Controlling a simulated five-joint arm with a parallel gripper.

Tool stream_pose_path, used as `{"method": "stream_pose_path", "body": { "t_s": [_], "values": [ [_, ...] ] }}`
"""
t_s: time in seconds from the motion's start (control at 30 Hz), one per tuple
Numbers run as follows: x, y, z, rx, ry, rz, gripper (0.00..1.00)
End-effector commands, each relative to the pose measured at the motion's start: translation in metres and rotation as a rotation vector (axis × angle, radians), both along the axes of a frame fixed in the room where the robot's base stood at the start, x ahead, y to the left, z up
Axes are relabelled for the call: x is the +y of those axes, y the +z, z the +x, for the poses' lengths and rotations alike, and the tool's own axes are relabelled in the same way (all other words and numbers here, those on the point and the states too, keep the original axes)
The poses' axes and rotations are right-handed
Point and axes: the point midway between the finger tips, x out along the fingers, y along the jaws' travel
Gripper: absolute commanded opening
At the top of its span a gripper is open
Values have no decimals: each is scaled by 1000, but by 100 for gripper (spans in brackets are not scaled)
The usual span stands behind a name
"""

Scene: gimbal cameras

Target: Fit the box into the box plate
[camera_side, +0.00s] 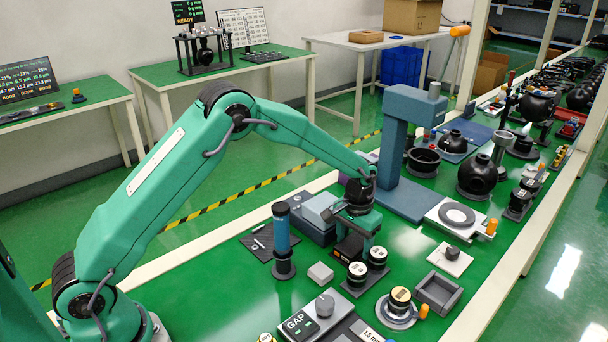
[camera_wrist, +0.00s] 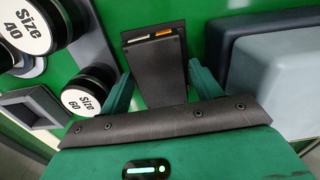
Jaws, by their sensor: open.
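The box (camera_wrist: 157,68) is dark with a small orange and white marking at its far end. In the wrist view it stands between the two green fingers of my gripper (camera_wrist: 160,84), which is open with a finger on either side. In the side view my gripper (camera_side: 356,230) is low over the dark box (camera_side: 348,249) and partly hides it. I cannot tell whether the fingers touch it. The likely box plate (camera_side: 438,292) is a grey square frame with a recess, at the front right and apart from the box. A grey frame also shows in the wrist view (camera_wrist: 28,110).
Black size cylinders (camera_side: 366,262) stand close beside the box. A blue cylinder (camera_side: 281,233) and a grey block (camera_side: 318,212) are to its left. A round gauge with an orange handle (camera_side: 400,304) stands near the frame.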

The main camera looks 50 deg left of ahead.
Motion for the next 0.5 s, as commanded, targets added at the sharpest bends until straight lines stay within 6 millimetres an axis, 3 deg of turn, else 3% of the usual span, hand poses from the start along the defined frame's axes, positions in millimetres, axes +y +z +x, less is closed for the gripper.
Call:
{"method": "stream_pose_path", "body": {
  "t_s": [0.2,0.4,0.5],
  "values": [
    [0,0,0,0,0,0,62],
    [0,0,0,0,0,0,26],
    [0,0,0,0,0,0,26]
  ]
}}
